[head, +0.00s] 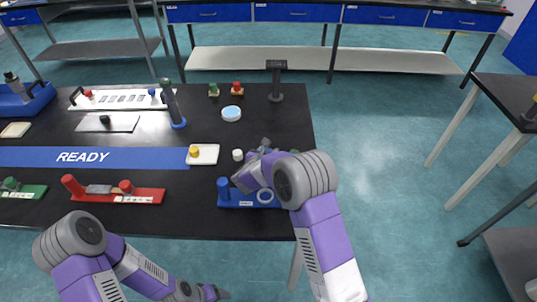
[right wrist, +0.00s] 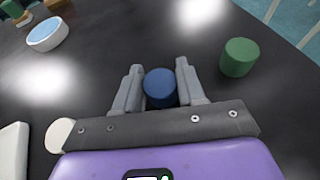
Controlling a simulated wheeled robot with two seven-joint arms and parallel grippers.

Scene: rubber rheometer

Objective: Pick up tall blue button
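A blue cylindrical button (right wrist: 160,87) stands between the two fingers of my right gripper (right wrist: 161,84) in the right wrist view. The fingers are spread, one on each side of it; whether they touch it is hard to tell. In the head view my right gripper (head: 264,147) is low over the black table, and my own arm mostly hides this button. My left gripper (head: 217,293) is at the bottom of the head view, in front of the table and away from the objects; its opening is unclear.
A green cylinder (right wrist: 239,57) stands just right of my right gripper. A white cylinder (head: 237,155) stands to its left. A blue fixture (head: 240,203) with an upright post lies in front. A blue-topped round dish (head: 231,113) and a dark post (head: 276,80) stand behind.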

